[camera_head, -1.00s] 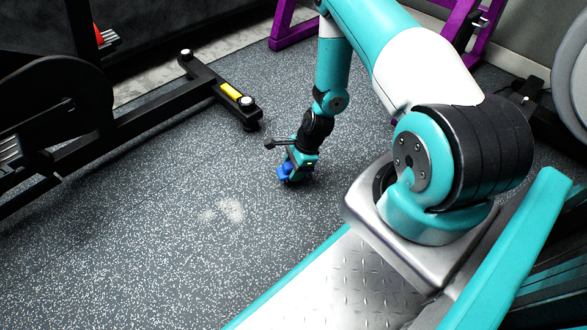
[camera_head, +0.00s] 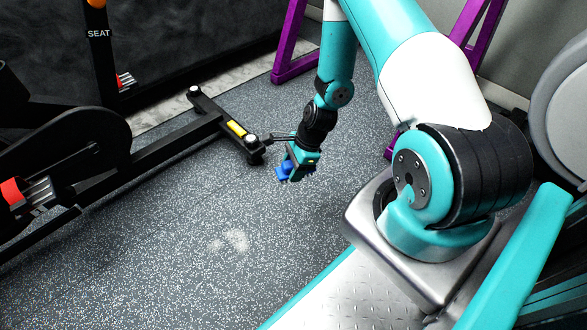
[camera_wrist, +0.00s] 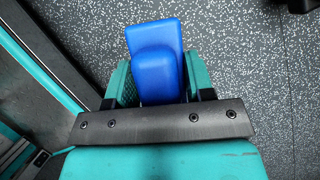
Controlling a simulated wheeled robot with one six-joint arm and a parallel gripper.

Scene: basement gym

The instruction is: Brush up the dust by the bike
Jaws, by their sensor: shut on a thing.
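A pale patch of dust (camera_head: 230,241) lies on the speckled rubber floor, left of and nearer than my gripper in the head view. The bike (camera_head: 70,150) stands at the left, with its black foot bar close to the gripper. My gripper (camera_head: 288,172) is shut on a blue object, seemingly the brush (camera_head: 284,171), held near the floor. In the wrist view, the brush's blue body (camera_wrist: 157,62) sits between the teal fingers (camera_wrist: 158,85). Its bristles are hidden. The dust does not show in the wrist view.
The bike's foot bar (camera_head: 224,123) with a yellow label lies just left of the gripper. A purple frame (camera_head: 289,45) stands behind. Open floor (camera_head: 150,260) surrounds the dust in front of the bike.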

